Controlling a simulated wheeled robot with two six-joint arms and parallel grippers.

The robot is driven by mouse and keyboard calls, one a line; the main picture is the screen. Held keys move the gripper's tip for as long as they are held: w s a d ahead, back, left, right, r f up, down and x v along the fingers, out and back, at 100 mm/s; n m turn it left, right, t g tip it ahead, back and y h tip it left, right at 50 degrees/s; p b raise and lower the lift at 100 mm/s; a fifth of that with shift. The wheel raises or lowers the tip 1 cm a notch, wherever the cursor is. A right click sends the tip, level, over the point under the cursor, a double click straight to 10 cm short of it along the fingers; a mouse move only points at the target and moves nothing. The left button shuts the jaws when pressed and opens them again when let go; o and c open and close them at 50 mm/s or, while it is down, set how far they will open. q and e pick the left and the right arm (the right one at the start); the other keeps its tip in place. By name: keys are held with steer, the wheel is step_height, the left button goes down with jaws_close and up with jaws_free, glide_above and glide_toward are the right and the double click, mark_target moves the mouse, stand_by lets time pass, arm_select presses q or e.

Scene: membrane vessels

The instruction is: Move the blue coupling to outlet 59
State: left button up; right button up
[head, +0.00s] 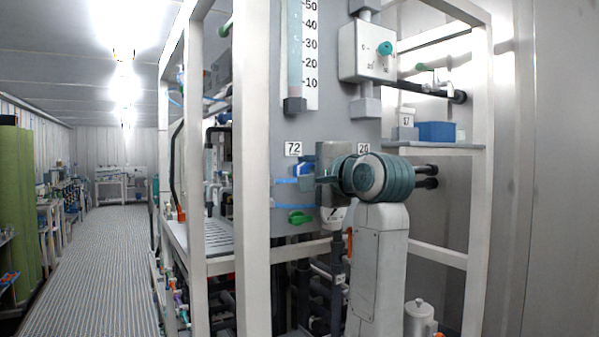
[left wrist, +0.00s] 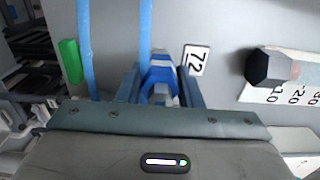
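The blue coupling (head: 304,169) is on the grey panel just below the plate marked 72 (head: 293,149). In the left wrist view the coupling (left wrist: 160,82), blue with white bands, sits between my two fingers, with a blue hose running from it. My left gripper (head: 306,184) is at the panel and partly covers the coupling in the head view. In the left wrist view its fingers (left wrist: 158,88) are apart, one on each side of the coupling, with what looks like a narrow gap. My right gripper is not in view. I see no plate reading 59.
Another number plate (head: 363,149), partly hidden by my wrist, is to the right. A scaled flow tube (head: 296,60) is above. White frame posts (head: 257,130) stand left of the panel. A long aisle (head: 100,270) is clear.

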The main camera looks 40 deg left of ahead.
arm_select(q)
jaws_close()
steer(key=shift+d+f, duration=0.1)
steer(key=shift+f, duration=0.05)
steer(key=shift+b+v, duration=0.3)
steer(key=shift+v, duration=0.7)
steer(key=shift+b+v, duration=0.55)
steer(key=shift+v, duration=1.4)
